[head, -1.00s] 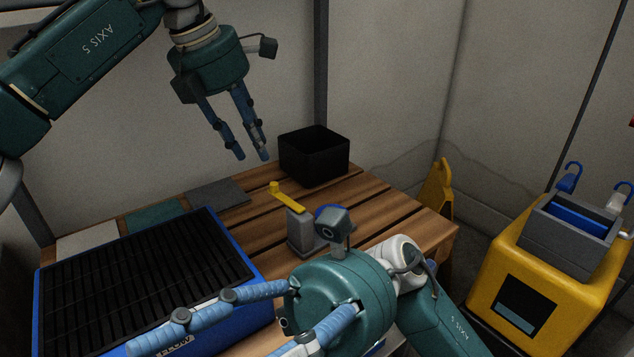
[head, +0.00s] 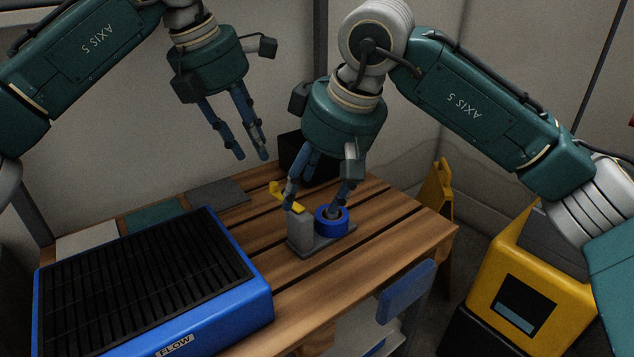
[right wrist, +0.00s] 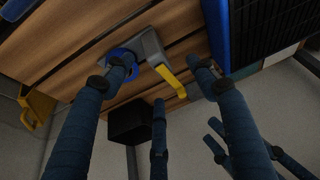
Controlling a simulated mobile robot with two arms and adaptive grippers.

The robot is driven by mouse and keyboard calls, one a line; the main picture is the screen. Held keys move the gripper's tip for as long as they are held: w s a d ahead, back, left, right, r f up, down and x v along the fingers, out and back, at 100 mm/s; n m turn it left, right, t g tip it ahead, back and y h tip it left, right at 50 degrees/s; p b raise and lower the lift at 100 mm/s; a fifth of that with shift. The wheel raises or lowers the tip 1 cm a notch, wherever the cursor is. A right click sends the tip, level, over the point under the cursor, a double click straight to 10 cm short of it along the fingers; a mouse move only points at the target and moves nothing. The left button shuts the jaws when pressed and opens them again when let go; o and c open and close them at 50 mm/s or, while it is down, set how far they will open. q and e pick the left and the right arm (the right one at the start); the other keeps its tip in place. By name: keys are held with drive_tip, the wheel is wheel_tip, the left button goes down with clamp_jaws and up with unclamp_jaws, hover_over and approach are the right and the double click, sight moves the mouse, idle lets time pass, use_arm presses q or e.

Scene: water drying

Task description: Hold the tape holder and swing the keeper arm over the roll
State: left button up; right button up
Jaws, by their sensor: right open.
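The tape holder (head: 300,230) is a grey base and post on the slatted table, with a blue roll (head: 332,225) on its right side. The yellow keeper arm (head: 276,189) sits on the post top and points away from the roll, partly hidden behind my fingers. My right gripper (head: 313,205) hangs over the holder, open, one finger by the post and another at the roll's centre; contact is unclear. The right wrist view shows the keeper arm (right wrist: 172,82) between the fingers and the roll (right wrist: 123,55) behind one fingertip. My left gripper (head: 252,156) is open and empty, raised behind the holder.
A black bin (head: 296,150) stands at the table's back, partly hidden by my right gripper. A blue FLOW unit with a black slatted top (head: 150,280) fills the left front. Flat mats (head: 155,218) lie behind it. A yellow machine (head: 530,275) stands right of the table.

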sight(306, 212)
drive_tip(key=x, duration=0.7)
drive_tip(key=w+x, duration=0.1)
drive_tip(key=x, duration=0.2)
drive_tip(key=shift+w+d+f, duration=0.1)
drive_tip(key=shift+w+d, duration=0.05)
drive_tip(key=shift+d, duration=0.25)
